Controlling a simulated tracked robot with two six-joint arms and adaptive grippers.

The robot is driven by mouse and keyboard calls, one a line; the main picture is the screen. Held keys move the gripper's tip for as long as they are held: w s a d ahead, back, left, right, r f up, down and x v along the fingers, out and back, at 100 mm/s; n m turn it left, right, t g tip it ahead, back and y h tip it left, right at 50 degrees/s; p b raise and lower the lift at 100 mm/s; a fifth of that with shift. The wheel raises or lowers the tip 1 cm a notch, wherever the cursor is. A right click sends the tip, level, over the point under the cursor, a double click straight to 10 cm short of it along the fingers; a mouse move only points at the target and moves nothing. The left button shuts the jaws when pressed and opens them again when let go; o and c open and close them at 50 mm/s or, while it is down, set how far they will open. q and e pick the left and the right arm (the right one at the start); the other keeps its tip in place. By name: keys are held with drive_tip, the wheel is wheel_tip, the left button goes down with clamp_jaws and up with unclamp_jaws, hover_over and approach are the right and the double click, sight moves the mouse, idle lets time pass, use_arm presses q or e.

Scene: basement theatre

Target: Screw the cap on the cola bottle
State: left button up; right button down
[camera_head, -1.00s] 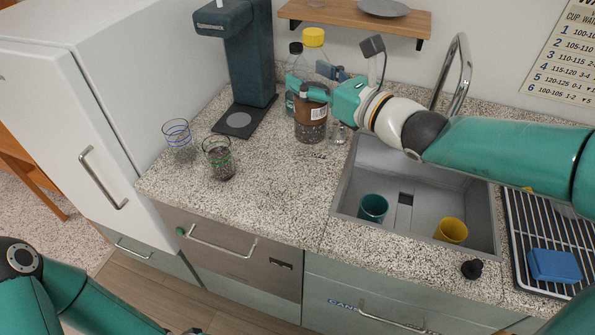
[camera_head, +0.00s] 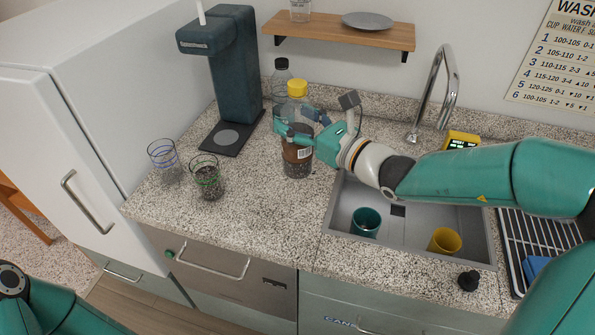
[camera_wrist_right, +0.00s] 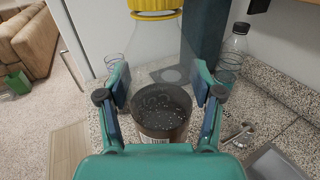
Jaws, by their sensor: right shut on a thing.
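A clear bottle with brown cola (camera_head: 297,155) in its lower part and a white label stands at the back of the speckled counter, left of the sink. A yellow cap (camera_head: 298,88) is at its top; I cannot tell how tightly it sits. My right gripper (camera_head: 295,135) comes in from the right and is shut on the bottle's side. In the right wrist view the bottle is between the two fingers (camera_wrist_right: 160,100), with the brown liquid (camera_wrist_right: 160,112) low and the yellow cap (camera_wrist_right: 155,8) at the top edge. My left gripper is out of view.
A second, black-capped bottle (camera_head: 282,72) stands behind. A dark dispenser (camera_head: 232,75) and two glasses, blue-ringed (camera_head: 165,160) and green-ringed (camera_head: 206,178), are to the left. The sink (camera_head: 405,245) holds teal (camera_head: 366,222) and yellow (camera_head: 444,240) cups. The front-left counter is clear.

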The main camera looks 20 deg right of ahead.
sight(298, 168)
wheel_tip(298, 168, down, 9)
drive_tip(key=shift+r, duration=0.1)
drive_tip(key=shift+f, duration=1.95)
drive_tip(key=c, duration=0.6)
unclamp_jaws()
drive_tip(key=shift+f, duration=0.15)
drive_tip(key=o, duration=0.4)
drive_tip(key=shift+s+d, duration=0.1)
